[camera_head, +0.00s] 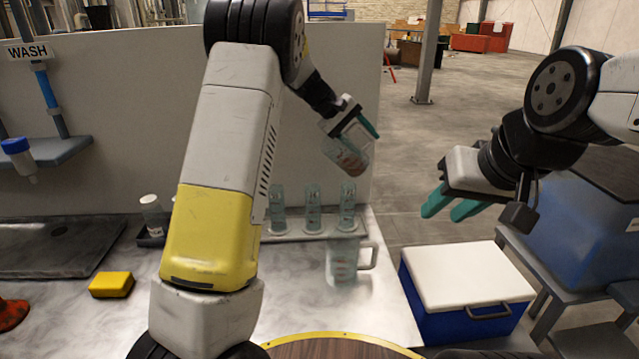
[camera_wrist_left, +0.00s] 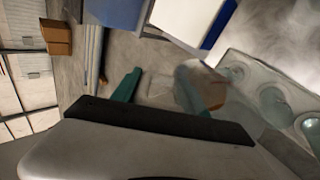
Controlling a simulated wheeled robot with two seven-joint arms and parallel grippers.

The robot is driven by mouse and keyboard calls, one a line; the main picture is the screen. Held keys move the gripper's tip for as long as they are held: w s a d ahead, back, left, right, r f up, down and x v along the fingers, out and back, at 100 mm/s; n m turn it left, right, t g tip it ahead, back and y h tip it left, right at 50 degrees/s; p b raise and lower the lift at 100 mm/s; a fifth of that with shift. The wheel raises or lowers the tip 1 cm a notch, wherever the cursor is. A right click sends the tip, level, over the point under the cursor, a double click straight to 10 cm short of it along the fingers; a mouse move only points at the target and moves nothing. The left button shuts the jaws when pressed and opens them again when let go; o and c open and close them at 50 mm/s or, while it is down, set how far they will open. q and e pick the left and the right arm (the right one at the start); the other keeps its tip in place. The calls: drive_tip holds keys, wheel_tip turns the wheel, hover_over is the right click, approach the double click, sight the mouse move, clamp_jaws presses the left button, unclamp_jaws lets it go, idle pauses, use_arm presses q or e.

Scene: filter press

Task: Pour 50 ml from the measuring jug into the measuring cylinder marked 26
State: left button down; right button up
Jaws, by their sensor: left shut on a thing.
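My left gripper (camera_head: 354,138) is shut on a clear vessel (camera_head: 346,157) with brownish contents, held tilted in the air above and beyond the cylinders. It also shows in the left wrist view (camera_wrist_left: 208,90); I cannot tell whether it has a handle. Three clear measuring cylinders, left (camera_head: 277,212), middle (camera_head: 312,212) and right (camera_head: 347,208), stand upright in a row; their numbers are not legible. A clear jug (camera_head: 342,262) with a handle and reddish marks stands upright on the table in front of them. My right gripper (camera_head: 450,208) is open and empty, over the floor.
A blue box with a white lid (camera_head: 465,275) stands right of the table. A yellow sponge (camera_head: 111,285) and a small white bottle (camera_head: 152,212) are at the left. A tall grey panel (camera_head: 120,130) backs the table. My left arm hides the table's middle.

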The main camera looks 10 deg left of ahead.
sight(356, 146)
use_arm(q)
drive_tip(key=shift+s+a+r+t+h, duration=0.15)
drive_tip(key=shift+a+t+h, duration=0.25)
drive_tip(key=shift+h, duration=0.5)
drive_tip(key=shift+s+a+r+t+h, duration=0.15)
drive_tip(key=shift+a+t+h, duration=0.2)
drive_tip(key=shift+h, duration=0.55)
drive_tip(key=shift+s+a+f+h, duration=0.1)
drive_tip(key=shift+a+f+h, duration=0.4)
drive_tip(key=shift+f+h, duration=0.25)
drive_tip(key=shift+s+a+t+h+p, duration=0.2)
drive_tip(key=shift+a+t+h+p, duration=0.05)
drive_tip(key=shift+a+h, duration=0.25)
drive_tip(key=shift+s+a+t+h+p, duration=0.25)
drive_tip(key=shift+a+h, duration=0.1)
drive_tip(key=shift+a, duration=0.2)
drive_tip(key=shift+w+p, duration=0.1)
drive_tip(key=shift+p, duration=0.25)
drive_tip(key=shift+a+f+h, duration=0.15)
drive_tip(key=shift+a+h, duration=0.15)
drive_tip(key=shift+h, duration=0.3)
idle(0.4)
